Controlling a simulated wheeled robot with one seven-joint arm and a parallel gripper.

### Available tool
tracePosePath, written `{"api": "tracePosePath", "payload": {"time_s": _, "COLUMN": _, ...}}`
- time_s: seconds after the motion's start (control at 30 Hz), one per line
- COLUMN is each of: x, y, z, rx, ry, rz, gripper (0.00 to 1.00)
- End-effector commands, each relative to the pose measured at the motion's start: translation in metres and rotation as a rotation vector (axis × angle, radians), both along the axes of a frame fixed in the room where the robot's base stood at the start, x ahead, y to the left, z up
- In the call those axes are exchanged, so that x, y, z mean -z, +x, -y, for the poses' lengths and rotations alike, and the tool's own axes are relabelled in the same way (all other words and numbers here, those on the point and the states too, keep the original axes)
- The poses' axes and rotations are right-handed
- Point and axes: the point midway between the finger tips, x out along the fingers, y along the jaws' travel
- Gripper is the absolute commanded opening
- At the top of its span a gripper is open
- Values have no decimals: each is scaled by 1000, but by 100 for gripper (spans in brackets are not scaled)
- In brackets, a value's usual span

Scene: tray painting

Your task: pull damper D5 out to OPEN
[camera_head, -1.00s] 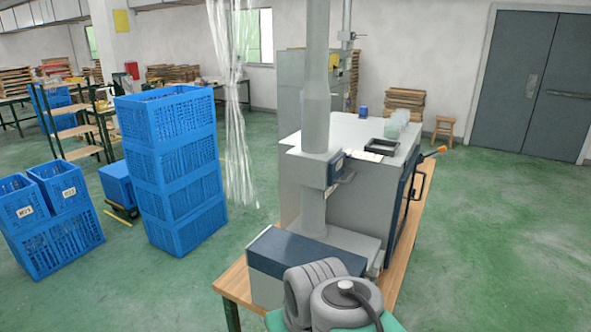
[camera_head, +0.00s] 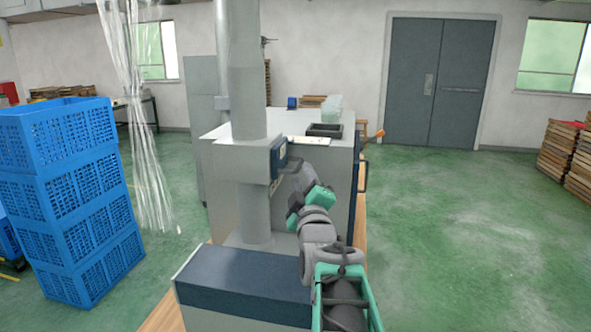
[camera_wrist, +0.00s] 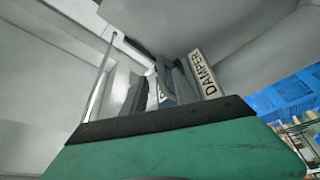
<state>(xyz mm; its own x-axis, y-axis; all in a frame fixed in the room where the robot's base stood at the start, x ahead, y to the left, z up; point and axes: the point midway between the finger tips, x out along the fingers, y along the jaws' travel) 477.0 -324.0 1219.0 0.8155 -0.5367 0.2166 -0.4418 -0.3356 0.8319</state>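The damper D5 housing (camera_head: 250,162) is a grey box on the vertical duct, with a small dark blue plate (camera_head: 279,157) on its right face. In the wrist view a pale label (camera_wrist: 204,74) reads DAMPER; the number is not readable. My gripper (camera_head: 291,181) is at the right face of the housing, close to the plate. In the wrist view its dark fingers (camera_wrist: 160,84) stand just left of the label. The damper's handle is not clearly distinguishable there. Whether the fingers touch or hold it cannot be told.
A blue-topped box (camera_head: 245,278) is in front. Blue crates (camera_head: 70,205) stand at left. Green floor at right is clear.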

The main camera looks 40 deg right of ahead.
Motion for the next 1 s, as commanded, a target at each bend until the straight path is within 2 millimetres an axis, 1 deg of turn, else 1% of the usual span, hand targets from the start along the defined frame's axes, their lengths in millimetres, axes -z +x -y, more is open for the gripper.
{"api": "tracePosePath", "payload": {"time_s": 0.03, "x": -4, "y": 10, "z": 4, "rx": -4, "ry": 3, "rz": -3, "gripper": 34}}
{"api": "tracePosePath", "payload": {"time_s": 0.1, "x": -7, "y": 22, "z": 12, "rx": -5, "ry": 4, "rz": -4, "gripper": 34}}
{"api": "tracePosePath", "payload": {"time_s": 0.2, "x": -11, "y": 36, "z": 21, "rx": -5, "ry": 4, "rz": -3, "gripper": 34}}
{"api": "tracePosePath", "payload": {"time_s": 0.3, "x": -13, "y": 46, "z": 28, "rx": -3, "ry": 4, "rz": -3, "gripper": 34}}
{"api": "tracePosePath", "payload": {"time_s": 0.4, "x": -13, "y": 49, "z": 31, "rx": -2, "ry": 4, "rz": -2, "gripper": 34}}
{"api": "tracePosePath", "payload": {"time_s": 0.6, "x": -12, "y": 48, "z": 32, "rx": 0, "ry": 4, "rz": -2, "gripper": 34}}
{"api": "tracePosePath", "payload": {"time_s": 1.0, "x": -12, "y": 48, "z": 32, "rx": 1, "ry": 4, "rz": -1, "gripper": 2}}
